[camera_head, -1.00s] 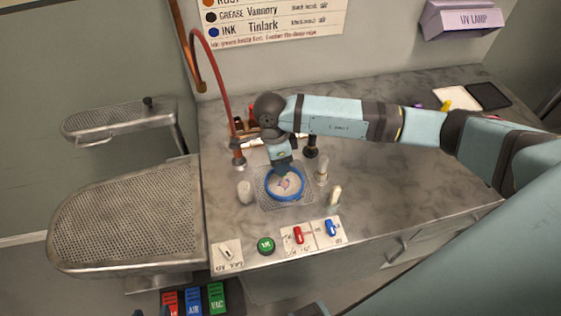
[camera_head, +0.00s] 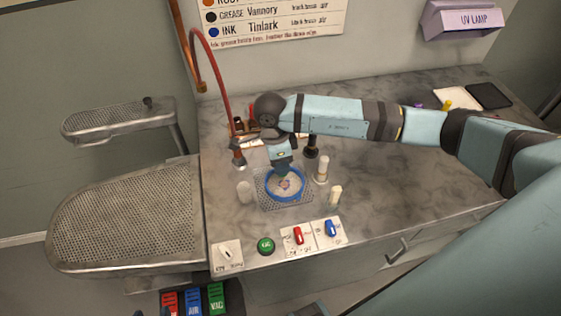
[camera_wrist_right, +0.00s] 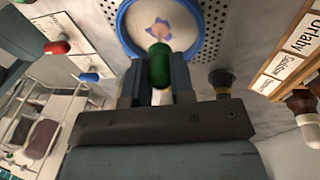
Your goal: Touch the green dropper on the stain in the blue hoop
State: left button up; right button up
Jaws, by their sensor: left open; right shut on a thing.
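The blue hoop (camera_head: 285,198) lies on a perforated plate (camera_head: 262,203) on the counter, with pale cloth inside. The stain (camera_head: 285,184) is a small bluish and pinkish patch near the middle of the cloth; it also shows in the right wrist view (camera_wrist_right: 172,27). My right gripper (camera_head: 283,174) is over the far part of the hoop, pointing down. In the right wrist view it is shut on the green dropper (camera_wrist_right: 159,65). The dropper's tip points at the stain; I cannot tell whether it touches. My left gripper is not in view.
A dark bottle (camera_head: 311,146) stands behind. Switches and a green button (camera_head: 265,246) line the front edge. A red hose (camera_head: 213,70) arches at the back left.

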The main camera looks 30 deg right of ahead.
jog(key=shift+r+p, duration=1.65)
jog(key=shift+r, duration=1.85)
